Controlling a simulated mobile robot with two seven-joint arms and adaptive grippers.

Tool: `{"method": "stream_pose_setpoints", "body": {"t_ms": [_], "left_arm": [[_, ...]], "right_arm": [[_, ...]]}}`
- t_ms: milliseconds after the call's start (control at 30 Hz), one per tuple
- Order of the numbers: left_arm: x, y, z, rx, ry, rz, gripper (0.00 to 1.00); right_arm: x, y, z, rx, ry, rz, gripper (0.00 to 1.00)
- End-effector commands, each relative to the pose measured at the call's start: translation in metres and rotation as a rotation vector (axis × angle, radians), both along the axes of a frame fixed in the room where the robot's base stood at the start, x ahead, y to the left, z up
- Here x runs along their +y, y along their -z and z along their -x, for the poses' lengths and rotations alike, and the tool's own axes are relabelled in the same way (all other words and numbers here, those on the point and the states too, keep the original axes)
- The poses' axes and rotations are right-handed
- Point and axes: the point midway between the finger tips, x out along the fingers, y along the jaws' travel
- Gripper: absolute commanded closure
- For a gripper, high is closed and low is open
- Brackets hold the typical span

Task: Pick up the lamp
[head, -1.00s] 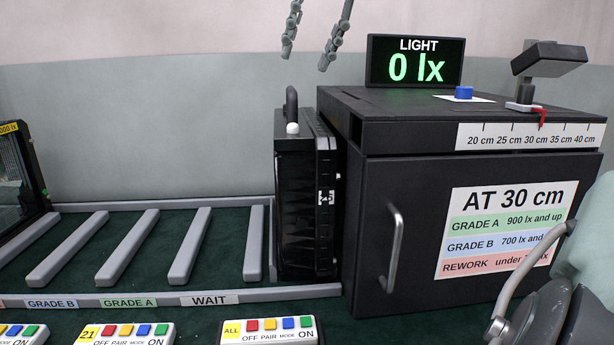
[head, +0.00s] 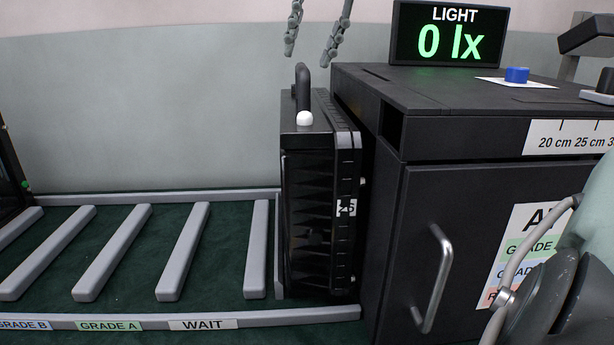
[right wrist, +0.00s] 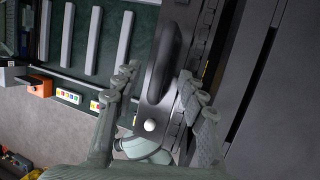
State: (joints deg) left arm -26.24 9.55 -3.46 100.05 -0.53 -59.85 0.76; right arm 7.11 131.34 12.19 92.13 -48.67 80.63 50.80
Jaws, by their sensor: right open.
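The lamp (head: 318,215) is a black floodlight housing, standing upright on edge at the right end of the rack, beside the dark cabinet. It has a black loop handle and a white knob (head: 305,118) on top, and a tag reading 26. My right gripper (head: 308,60) is open and empty, fingers pointing down just above the handle (head: 302,88). In the right wrist view the fingers (right wrist: 158,74) lie on either side of the handle (right wrist: 168,55), apart from it as far as I can tell. My left gripper is not in view.
The dark cabinet (head: 400,235) stands close on the lamp's right, with a light display (head: 449,35) on top and a metal door handle (head: 436,280). Grey rack bars (head: 182,252) to the left are empty. Another housing (head: 10,175) stands at the far left.

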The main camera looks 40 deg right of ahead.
Motion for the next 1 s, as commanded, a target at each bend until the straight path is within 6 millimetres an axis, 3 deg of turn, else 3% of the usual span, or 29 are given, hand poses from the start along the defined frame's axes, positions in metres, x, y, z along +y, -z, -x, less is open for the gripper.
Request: {"method": "stream_pose_setpoints", "body": {"t_ms": [100, 233, 1000], "left_arm": [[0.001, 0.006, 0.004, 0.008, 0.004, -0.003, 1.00], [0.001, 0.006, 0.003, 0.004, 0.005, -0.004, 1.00], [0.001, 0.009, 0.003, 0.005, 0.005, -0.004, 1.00]], "right_arm": [[0.000, 0.018, -0.008, 0.004, -0.002, -0.001, 0.59], [0.000, 0.028, -0.012, 0.002, -0.001, -0.001, 0.59], [0.000, 0.034, -0.013, 0.001, 0.000, -0.001, 0.59]]}}
